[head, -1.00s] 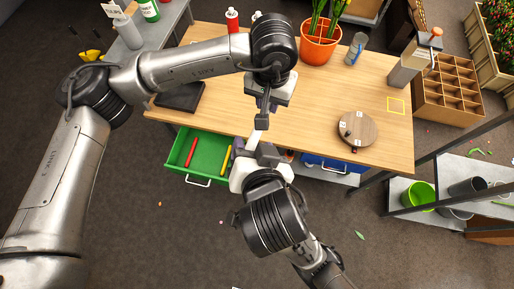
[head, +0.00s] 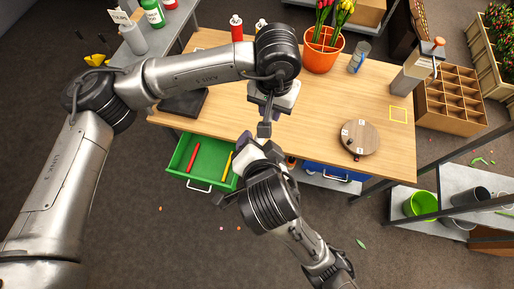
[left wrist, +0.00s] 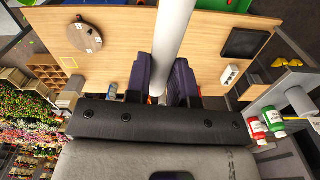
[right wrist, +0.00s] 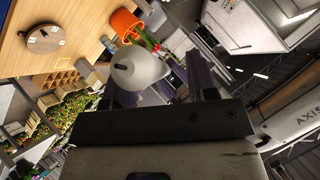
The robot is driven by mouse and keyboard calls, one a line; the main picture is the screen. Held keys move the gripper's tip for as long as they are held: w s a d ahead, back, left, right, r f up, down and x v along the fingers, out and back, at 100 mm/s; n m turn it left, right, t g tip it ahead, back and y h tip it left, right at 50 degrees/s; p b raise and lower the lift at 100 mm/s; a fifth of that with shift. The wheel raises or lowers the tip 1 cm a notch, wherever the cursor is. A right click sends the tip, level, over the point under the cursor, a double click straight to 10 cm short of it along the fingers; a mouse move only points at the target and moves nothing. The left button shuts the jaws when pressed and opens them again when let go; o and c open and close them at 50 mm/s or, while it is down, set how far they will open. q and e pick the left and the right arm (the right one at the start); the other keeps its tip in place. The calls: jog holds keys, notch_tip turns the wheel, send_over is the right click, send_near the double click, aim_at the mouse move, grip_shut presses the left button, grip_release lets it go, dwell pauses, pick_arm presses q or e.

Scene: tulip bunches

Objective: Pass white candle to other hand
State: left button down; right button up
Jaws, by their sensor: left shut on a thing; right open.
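The white candle (left wrist: 174,35) is a smooth white cylinder, held between the fingers of my left gripper (left wrist: 174,80). In the head view my left gripper (head: 265,126) points down over the table's front edge, with the candle mostly hidden between the two grippers. My right gripper (head: 248,145) is just below it, tilted up toward it. In the right wrist view the candle's rounded end (right wrist: 138,70) with its dark wick is large and close, overlapping the left finger of my open right gripper (right wrist: 165,88). I cannot tell whether they touch.
The wooden table (head: 320,110) carries a round wooden board (head: 359,137), an orange pot of tulips (head: 322,50), a glass (head: 359,57) and a black tray (head: 183,103). An open green drawer (head: 187,150) with red and yellow candles and a blue drawer (head: 330,172) stick out in front.

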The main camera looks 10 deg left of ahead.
grip_shut()
pick_arm(q)
jog(key=c, duration=0.9)
grip_release()
